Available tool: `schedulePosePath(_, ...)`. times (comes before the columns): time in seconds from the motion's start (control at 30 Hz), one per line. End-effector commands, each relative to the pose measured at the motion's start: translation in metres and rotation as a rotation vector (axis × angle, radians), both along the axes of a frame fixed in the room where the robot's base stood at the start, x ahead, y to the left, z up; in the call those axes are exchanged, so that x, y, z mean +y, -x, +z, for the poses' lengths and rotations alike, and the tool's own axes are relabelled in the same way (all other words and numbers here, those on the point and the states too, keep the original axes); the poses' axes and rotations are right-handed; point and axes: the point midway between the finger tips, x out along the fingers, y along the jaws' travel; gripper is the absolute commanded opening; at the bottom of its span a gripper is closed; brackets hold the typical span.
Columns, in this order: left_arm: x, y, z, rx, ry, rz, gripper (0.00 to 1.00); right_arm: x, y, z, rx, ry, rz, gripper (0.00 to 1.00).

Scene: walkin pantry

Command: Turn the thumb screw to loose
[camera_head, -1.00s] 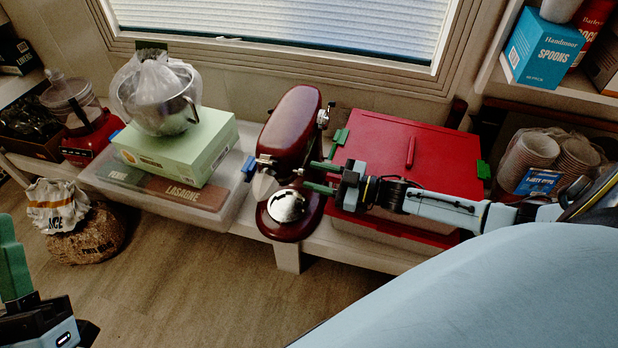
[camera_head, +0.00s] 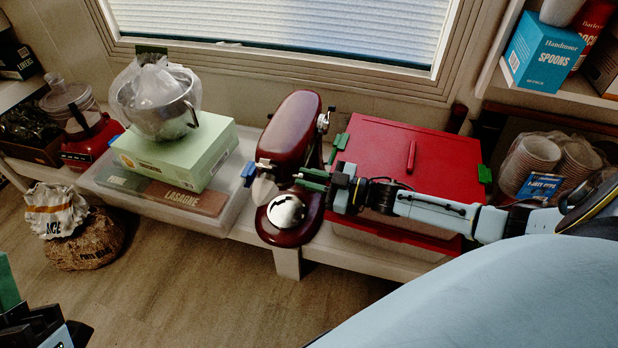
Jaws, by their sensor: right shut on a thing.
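The dark red stand mixer (camera_head: 290,128) stands near the middle, at the front of the low white shelf, with a silver bowl or cap (camera_head: 285,210) at its base. My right gripper (camera_head: 301,178) reaches in from the right, beside the front end of the mixer head. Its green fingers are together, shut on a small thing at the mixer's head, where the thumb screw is. The screw itself is hidden by the fingers, so its turn cannot be seen. My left gripper (camera_head: 8,285) shows only partly at the lower left corner, away from the mixer; its opening cannot be made out.
A red-lidded bin (camera_head: 405,150) with green clips stands right behind my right gripper. Left of the mixer, a clear bin (camera_head: 225,205) carries a green box (camera_head: 190,150) and a metal bowl (camera_head: 150,115). Sacks (camera_head: 85,235) lie on the floor. The front floor is clear.

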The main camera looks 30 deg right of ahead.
Motion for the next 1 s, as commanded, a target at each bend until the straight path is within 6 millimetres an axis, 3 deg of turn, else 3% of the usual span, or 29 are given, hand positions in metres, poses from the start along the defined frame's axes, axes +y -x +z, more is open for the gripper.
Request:
schedulePosePath(0.47, -0.0009, -0.0036, -0.0012, 0.039, -0.010, 0.000, 0.36, 0.0000, 0.0003, -0.0005, -0.082, 0.097, 0.000, 0.00)
schedulePosePath(0.5, -0.0008, -0.0034, -0.0009, 0.038, -0.010, 0.000, 0.36, 0.0000, 0.0004, -0.0006, -0.082, 0.097, 0.000, 0.20)
schedulePosePath(0.63, -0.0007, -0.0031, -0.0004, 0.036, -0.009, 0.000, 0.36, -0.0001, 0.0004, -0.0006, -0.082, 0.097, 0.000, 0.37)
schedulePosePath(1.0, -0.0008, -0.0037, 0.0005, 0.040, -0.010, 0.000, 0.36, -0.0023, 0.0030, -0.0004, -0.080, 0.097, -0.001, 0.40)
